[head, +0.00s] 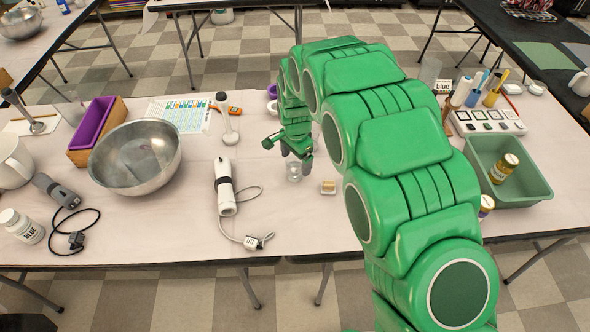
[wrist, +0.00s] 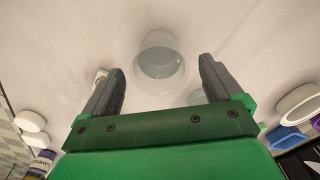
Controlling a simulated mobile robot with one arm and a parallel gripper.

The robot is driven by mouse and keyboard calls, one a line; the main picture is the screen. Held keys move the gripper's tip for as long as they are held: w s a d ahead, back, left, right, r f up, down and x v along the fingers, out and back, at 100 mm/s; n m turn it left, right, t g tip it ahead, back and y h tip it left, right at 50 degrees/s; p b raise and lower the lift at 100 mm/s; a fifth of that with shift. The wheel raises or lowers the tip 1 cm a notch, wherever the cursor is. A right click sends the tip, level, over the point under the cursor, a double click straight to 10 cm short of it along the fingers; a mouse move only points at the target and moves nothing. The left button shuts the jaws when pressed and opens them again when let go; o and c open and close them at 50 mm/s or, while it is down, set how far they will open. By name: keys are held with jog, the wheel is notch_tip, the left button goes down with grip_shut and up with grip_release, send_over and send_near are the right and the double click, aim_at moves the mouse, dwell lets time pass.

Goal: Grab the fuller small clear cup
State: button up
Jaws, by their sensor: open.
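A small clear cup (head: 294,173) stands on the table directly below my gripper (head: 298,158) in the head view. In the wrist view a clear cup (wrist: 161,62) with some liquid in it lies ahead, in line with the gap between the two fingers of my gripper (wrist: 161,72). The fingers are apart and hold nothing. A second pale round shape (wrist: 196,97) shows near the right finger and is partly hidden; I cannot tell whether it is another cup. The fill of the two cannot be compared.
A small tan block (head: 328,187) lies right of the cup. A white corded device (head: 224,190) and a metal bowl (head: 135,158) are to the left. A green bin (head: 530,190) with a jar (head: 504,168) is at the right. My arm covers part of the table.

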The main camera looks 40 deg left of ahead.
aim_at(295, 167)
jog(key=shift+s+f, duration=0.2)
jog(key=shift+f, duration=1.7)
jog(key=c, duration=1.1)
